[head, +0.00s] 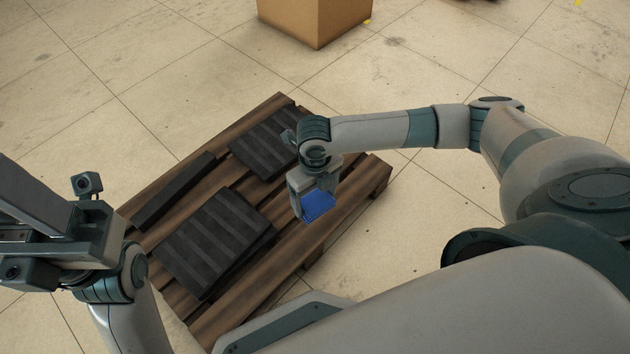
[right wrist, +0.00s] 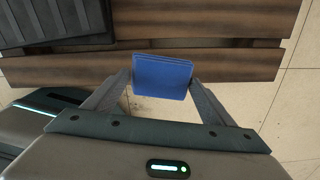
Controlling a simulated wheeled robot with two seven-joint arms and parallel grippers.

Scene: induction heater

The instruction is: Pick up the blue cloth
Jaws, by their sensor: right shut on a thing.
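The blue cloth (head: 318,205) is a small folded blue square in the head view, at my right gripper (head: 312,200) over the right part of the wooden pallet (head: 345,200). In the right wrist view the cloth (right wrist: 162,76) sits between the two fingertips of my right gripper (right wrist: 160,80), which is shut on it. The pallet's boards (right wrist: 200,63) show behind it. My left gripper (head: 50,245) is at the left edge of the head view; its fingers are not clear enough to tell open from shut.
Dark ribbed blocks (head: 215,240) and (head: 265,142) lie on the pallet, with a long dark bar (head: 173,192) beside them. A cardboard box (head: 315,18) stands on the tiled floor beyond. The floor right of the pallet is open.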

